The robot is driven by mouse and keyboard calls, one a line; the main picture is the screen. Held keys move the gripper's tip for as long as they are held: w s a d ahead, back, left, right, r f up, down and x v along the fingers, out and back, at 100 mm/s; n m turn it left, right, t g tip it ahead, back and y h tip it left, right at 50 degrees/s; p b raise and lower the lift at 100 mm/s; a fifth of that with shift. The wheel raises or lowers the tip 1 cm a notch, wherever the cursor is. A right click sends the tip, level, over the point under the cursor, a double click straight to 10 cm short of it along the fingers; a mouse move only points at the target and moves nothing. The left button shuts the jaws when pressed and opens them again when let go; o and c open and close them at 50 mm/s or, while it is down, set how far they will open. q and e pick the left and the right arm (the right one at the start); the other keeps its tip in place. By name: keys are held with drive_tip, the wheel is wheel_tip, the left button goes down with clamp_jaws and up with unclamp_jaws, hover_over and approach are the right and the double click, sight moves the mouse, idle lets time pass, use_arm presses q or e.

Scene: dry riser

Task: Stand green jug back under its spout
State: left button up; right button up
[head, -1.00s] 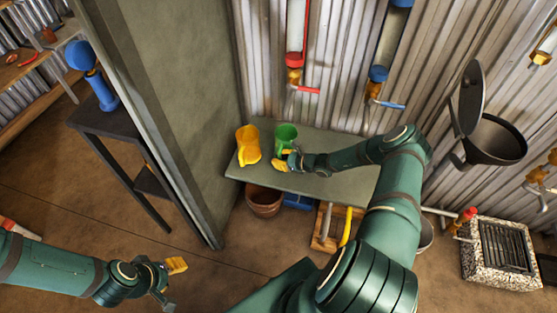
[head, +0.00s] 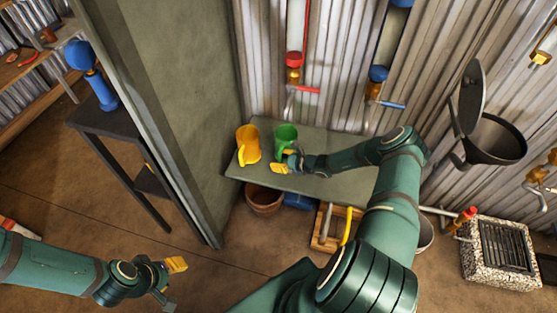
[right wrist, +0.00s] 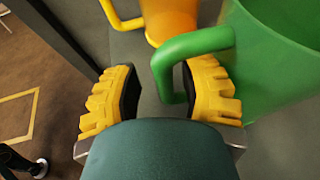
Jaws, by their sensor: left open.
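The green jug (head: 285,137) stands upright on the grey bench, below and slightly left of the red-levered spout (head: 293,76). It also shows in the right wrist view (right wrist: 275,60), cut off by the frame. My right gripper (head: 284,161) is at the jug's front. In the right wrist view its yellow fingers (right wrist: 160,98) are apart, with the green handle between them, nearer the right finger. A gap shows between the handle and the left finger. My left gripper (head: 172,279) is open and empty, low over the floor at left.
A yellow jug (head: 247,146) stands just left of the green one on the bench (head: 335,181). A blue-levered spout (head: 376,93) hangs further right. A brown pot (head: 264,200) and a wooden crate sit below. A wall panel (head: 185,110) rises at the bench's left end.

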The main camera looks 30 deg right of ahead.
drive_tip(key=v, duration=1.2)
drive_tip(key=s+a+n+g+y, duration=0.3)
drive_tip(key=a+n+g, duration=0.7)
drive_tip(key=a, duration=1.1)
drive_tip(key=s+a+r+n+h, duration=0.3)
drive_tip(key=a+n, duration=0.3)
drive_tip(key=n, duration=0.3)
drive_tip(key=s+a+r+n+h, duration=0.2)
drive_tip(key=s+a+r+n, duration=0.2)
drive_tip(key=n, duration=0.5)
drive_tip(key=s+a, duration=0.2)
drive_tip(key=shift+s+a+r+h, duration=0.15)
drive_tip(key=shift+s+a+h, duration=0.05)
drive_tip(key=shift+a+h, duration=0.2)
drive_tip(key=shift+d, duration=0.1)
